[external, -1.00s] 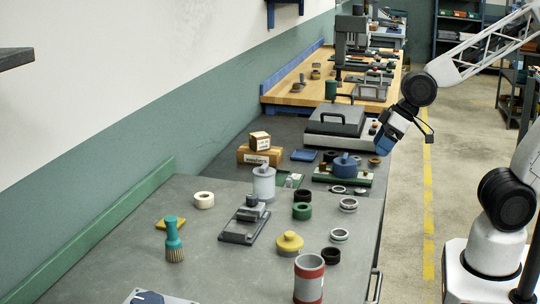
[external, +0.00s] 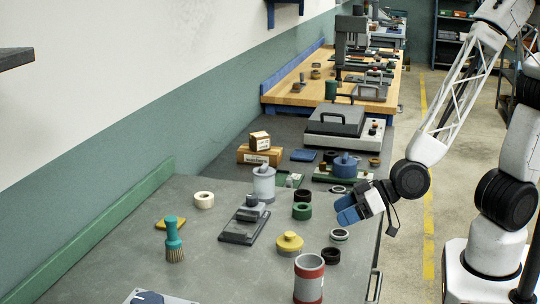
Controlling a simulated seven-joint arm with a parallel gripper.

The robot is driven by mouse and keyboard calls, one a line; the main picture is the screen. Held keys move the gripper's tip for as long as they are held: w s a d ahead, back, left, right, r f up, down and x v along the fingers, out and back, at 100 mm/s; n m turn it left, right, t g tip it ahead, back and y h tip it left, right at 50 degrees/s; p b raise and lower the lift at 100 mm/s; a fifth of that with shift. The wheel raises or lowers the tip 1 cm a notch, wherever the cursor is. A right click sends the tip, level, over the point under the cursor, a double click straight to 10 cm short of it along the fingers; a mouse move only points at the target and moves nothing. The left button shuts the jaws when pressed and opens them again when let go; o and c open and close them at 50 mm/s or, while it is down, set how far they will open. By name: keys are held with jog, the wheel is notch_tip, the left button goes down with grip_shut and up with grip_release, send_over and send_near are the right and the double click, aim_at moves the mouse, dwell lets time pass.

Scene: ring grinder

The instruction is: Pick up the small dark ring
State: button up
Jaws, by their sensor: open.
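Two small dark rings show on the grey table in the external view. One dark ring (external: 330,256) lies near the right edge, behind the red-and-grey cylinder. Another dark ring (external: 303,195) is farther back, just behind a green ring (external: 302,211). I cannot tell which one the task names. My gripper (external: 347,209), with blue fingers, is over the right side of the table, beyond the nearer dark ring and to the right of the farther one. It is open, and I see nothing held in it. The gap between the fingers is not clear from this side.
A metal ring (external: 340,235) lies just in front of my gripper. A yellow knobbed part (external: 289,243), a red-and-grey cylinder (external: 309,279), a grey vise-like block (external: 243,224), a grey canister (external: 264,184) and a teal brush (external: 174,240) stand around. The front-left table top is mostly clear.

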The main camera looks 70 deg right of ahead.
aim_at(338, 250)
jog(key=s+a+f+t, duration=0.1)
jog(key=a+f, duration=0.1)
jog(key=s+a+f+t, duration=0.1)
jog(key=f, duration=0.1)
jog(key=s+a+f+t, duration=0.1)
jog(key=s+a, duration=0.1)
jog(key=shift+a+f+h, duration=0.3)
jog(key=shift+f, duration=0.1)
jog(key=shift+s+a+f+t, duration=0.3)
jog(key=shift+s+t, duration=0.15)
jog(key=shift+t, duration=0.15)
jog(key=shift+w, duration=0.1)
jog(key=shift+x, duration=2.4)
jog(key=shift+c, duration=0.2)
jog(key=c, duration=1)
jog(key=shift+r, duration=0.2)
